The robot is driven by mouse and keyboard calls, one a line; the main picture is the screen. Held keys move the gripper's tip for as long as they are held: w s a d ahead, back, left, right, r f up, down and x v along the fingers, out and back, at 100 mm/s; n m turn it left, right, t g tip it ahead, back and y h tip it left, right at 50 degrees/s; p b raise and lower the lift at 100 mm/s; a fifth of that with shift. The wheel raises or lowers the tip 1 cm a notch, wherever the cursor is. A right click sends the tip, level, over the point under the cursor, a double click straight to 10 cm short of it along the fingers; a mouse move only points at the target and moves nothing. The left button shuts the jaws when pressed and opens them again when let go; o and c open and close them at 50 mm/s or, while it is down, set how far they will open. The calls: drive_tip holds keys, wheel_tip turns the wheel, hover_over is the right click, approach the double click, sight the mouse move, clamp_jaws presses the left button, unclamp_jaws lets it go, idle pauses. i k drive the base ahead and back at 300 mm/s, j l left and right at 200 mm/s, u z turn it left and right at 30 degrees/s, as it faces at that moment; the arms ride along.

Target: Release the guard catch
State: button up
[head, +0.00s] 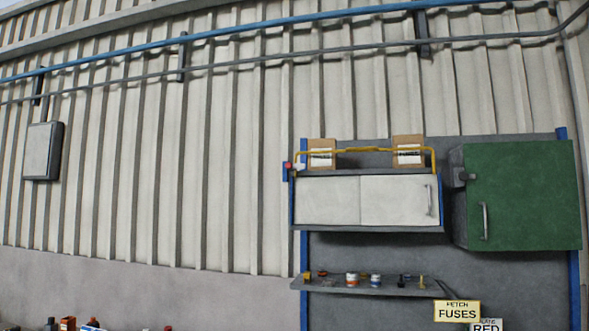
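A yellow guard bar (365,150) runs across the top of a white two-door cabinet (327,201), in front of two cardboard boxes. A small red piece (287,165) with a pale part beside it sits at the bar's left end, by the blue post. It may be the guard catch, but it is too small to tell its form or state. The left box (322,146) and the right box (408,143) carry white labels; the left one seems to read FUSES. My gripper is not in view.
A green-doored cabinet (520,195) stands at the right. A shelf (340,288) below holds several small items. A FETCH FUSES sign (457,311) and a partly hidden RED sign (487,325) are lower right. Several objects show at the bottom left.

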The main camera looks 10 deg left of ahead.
sight(289, 166)
drive_tip(key=i+j, duration=0.2)
drive_tip(key=i, duration=0.6)
drive_tip(key=i+j+u, duration=0.1)
drive_tip(key=i, duration=0.65)
drive_tip(key=i+j, duration=0.2)
drive_tip(key=i, duration=0.6)
